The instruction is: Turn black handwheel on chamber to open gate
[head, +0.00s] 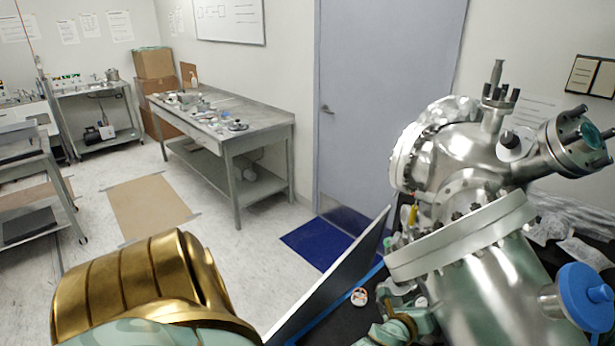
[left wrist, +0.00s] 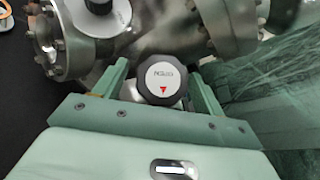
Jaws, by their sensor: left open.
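The black handwheel (left wrist: 161,82) shows in the left wrist view as a dark knob with a white face, upside-down lettering that seems to read OPEN, and a red triangle. My left gripper (left wrist: 155,74) is open, its two green fingers on either side of the knob. Contact with the knob cannot be made out. The metal chamber (head: 475,190) stands at the right of the head view, and its flanged tubes also fill the top of the left wrist view (left wrist: 150,40). In the head view my left gripper (head: 405,302) is partly visible low beside the chamber. My right gripper is out of view.
A blue knob (head: 585,300) sticks out at the chamber's right. A thin upright panel (head: 335,280) stands to the left of the chamber. A grey workbench (head: 220,112) with small items is farther back. The floor between is mostly clear.

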